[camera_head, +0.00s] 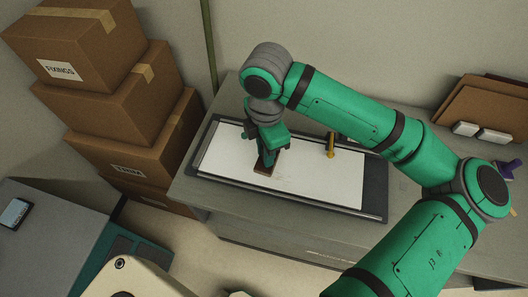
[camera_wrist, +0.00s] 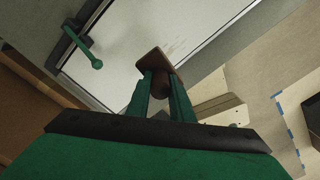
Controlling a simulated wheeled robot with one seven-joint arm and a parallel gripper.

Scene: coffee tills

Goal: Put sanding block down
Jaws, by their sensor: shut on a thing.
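The sanding block (camera_head: 264,169) is a small brown block, held below my gripper (camera_head: 264,156) over the left part of a white panel (camera_head: 325,183). In the wrist view, my gripper (camera_wrist: 162,90) is shut on the sanding block (camera_wrist: 149,60), with its fingers on either side of a rounded dark brown handle. The block's flat plate extends beyond the fingertips. The white panel also shows beyond it (camera_wrist: 128,30). I cannot tell whether the block touches the panel. Part of the block is hidden by the fingers.
The panel lies in a dark frame (camera_head: 373,201) on a grey bench (camera_head: 410,208). A yellow-and-dark tool (camera_head: 330,147) is at the panel's far edge. Stacked cardboard boxes (camera_head: 118,100) stand at left. Brown boards (camera_head: 485,108) and a purple item (camera_head: 511,168) are at right.

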